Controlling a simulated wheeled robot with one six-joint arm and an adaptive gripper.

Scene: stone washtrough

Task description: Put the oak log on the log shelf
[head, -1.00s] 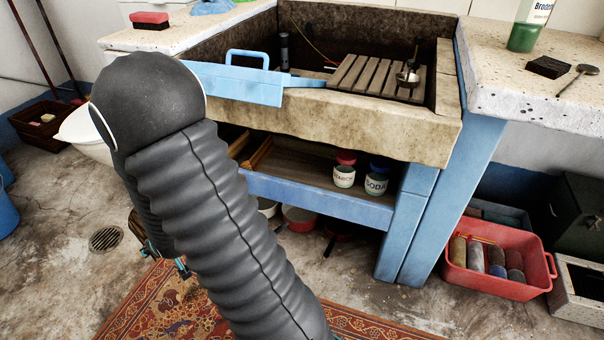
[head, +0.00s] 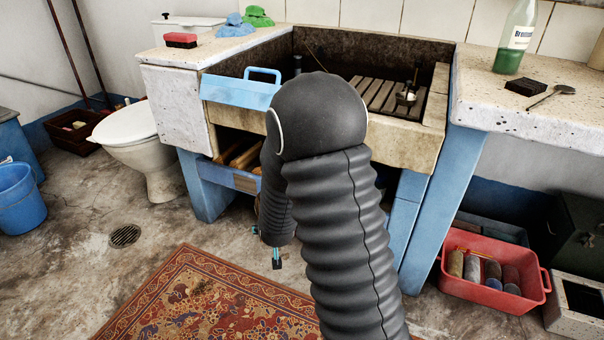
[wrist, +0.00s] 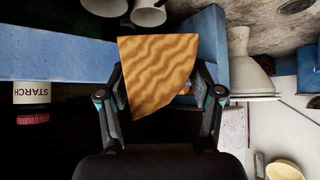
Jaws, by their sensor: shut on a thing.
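The oak log (wrist: 157,70) is a pale wedge with wavy grain in the wrist view. My gripper (wrist: 160,82) is shut on it, with a finger on each side. In the head view my arm hides most of the log, and only a fingertip of my gripper (head: 277,262) shows below the arm. The log shelf (head: 230,177) seems to be the blue-fronted shelf under the stone trough; several logs (head: 242,155) lie at its left end. My arm hides its middle and right. A blue board (wrist: 55,60) crosses the wrist view left of the log.
A starch jar (wrist: 31,92) appears upside down in the wrist view. The trough (head: 400,140) overhangs the shelf. A toilet (head: 135,140) stands left, a red crate (head: 490,290) right. A patterned rug (head: 200,300) lies in front on open floor.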

